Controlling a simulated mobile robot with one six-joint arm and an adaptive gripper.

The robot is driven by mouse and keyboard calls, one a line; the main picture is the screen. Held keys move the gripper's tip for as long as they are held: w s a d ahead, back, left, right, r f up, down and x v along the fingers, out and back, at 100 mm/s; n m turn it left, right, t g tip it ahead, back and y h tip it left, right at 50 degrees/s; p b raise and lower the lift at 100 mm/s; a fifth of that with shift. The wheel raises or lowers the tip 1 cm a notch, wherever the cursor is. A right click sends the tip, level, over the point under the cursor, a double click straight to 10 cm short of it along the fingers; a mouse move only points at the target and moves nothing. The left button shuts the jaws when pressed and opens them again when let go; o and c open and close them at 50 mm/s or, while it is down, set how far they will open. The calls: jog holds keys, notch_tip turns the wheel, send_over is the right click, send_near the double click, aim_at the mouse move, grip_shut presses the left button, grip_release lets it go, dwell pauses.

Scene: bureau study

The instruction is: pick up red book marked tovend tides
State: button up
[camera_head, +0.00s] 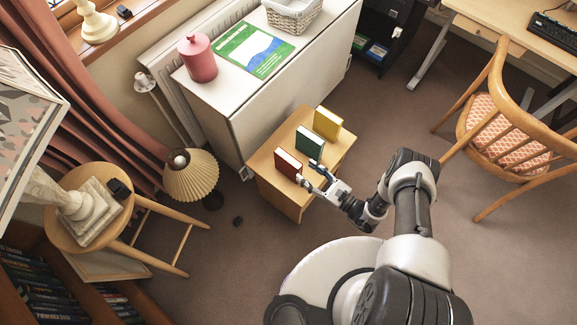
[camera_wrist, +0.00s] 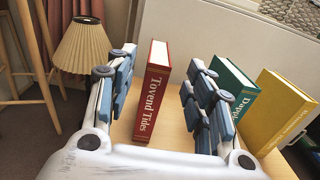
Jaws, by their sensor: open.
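The red book marked Tovend Tides (camera_wrist: 153,95) stands upright on a small wooden cabinet (camera_head: 327,155). In the head view the red book (camera_head: 287,164) is the leftmost of three books, at the cabinet's near left. My gripper (camera_head: 306,172) is open beside the book's near side. In the wrist view my gripper (camera_wrist: 156,95) has one finger to the left of the book and one to the right. The spine faces the wrist camera. There are gaps between the book and both fingers, and the right finger is between the red and green books.
A green book (camera_head: 309,139) and a yellow book (camera_head: 327,122) stand upright beyond the red one. A white cabinet (camera_head: 290,95) with a pink canister (camera_head: 198,58) stands behind. A pleated lamp (camera_head: 191,175) is at left; a chair (camera_head: 500,130) is at right.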

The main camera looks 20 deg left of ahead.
aim_at(288, 157)
jog(key=b+x, duration=0.2)
jog(key=x, duration=0.7)
jog(key=shift+w+a, duration=0.1)
jog(key=shift+a, duration=0.25)
jog(key=shift+c, duration=0.5)
grip_shut()
